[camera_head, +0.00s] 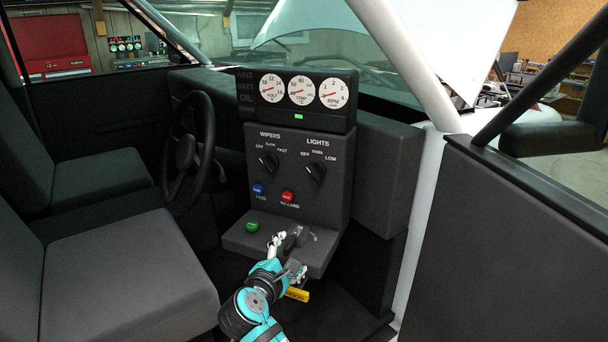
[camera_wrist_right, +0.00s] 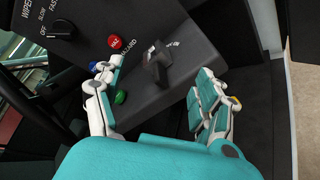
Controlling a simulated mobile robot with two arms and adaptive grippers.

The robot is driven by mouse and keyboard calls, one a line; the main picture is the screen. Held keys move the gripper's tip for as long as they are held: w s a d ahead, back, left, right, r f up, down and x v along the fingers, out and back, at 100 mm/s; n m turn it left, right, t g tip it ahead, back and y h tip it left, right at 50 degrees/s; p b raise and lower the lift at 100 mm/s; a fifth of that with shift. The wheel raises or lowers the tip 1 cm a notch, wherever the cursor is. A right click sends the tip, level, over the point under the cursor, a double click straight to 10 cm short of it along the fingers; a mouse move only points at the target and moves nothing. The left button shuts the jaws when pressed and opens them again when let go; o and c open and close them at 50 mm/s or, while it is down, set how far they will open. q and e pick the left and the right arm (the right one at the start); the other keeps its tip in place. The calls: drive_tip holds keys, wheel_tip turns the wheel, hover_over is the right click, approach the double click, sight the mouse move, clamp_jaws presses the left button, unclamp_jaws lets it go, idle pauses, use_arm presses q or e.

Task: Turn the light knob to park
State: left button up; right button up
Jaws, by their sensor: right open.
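The lights knob (camera_head: 316,172) is a black knob on the dashboard panel under the word LIGHTS, with OFF, PARK and LOW printed around it. Its exact pointing is too small to be sure of. My right gripper (camera_head: 288,257) is below it, at the panel's lower shelf, apart from the knob. In the right wrist view my right gripper (camera_wrist_right: 156,75) has its fingers spread wide and empty, with a dark lever-like part (camera_wrist_right: 157,65) seen between them. The lights knob does not show clearly in that view. My left gripper is not in view.
The wipers knob (camera_head: 268,163) is left of the lights knob. Blue (camera_head: 258,189), red (camera_head: 287,196) and green (camera_head: 252,227) buttons sit lower. A steering wheel (camera_head: 187,152) and seats are at left. A yellow tag (camera_head: 298,294) is below the shelf. Space before the panel is free.

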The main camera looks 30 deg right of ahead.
wheel_tip(320, 180, up, 12)
drive_tip(key=w+n+h, duration=0.1)
drive_tip(key=w+h, duration=0.1)
drive_tip(key=h, duration=0.1)
drive_tip(key=p, duration=0.5)
approach(312, 176)
drive_tip(key=x, duration=0.9)
drive_tip(key=shift+w+d+r, duration=0.1)
drive_tip(key=shift+w+r, duration=0.05)
drive_tip(key=shift+w+d, duration=0.2)
drive_tip(key=shift+d, duration=0.1)
drive_tip(key=c, duration=1.1)
drive_tip(key=shift+c, duration=0.3)
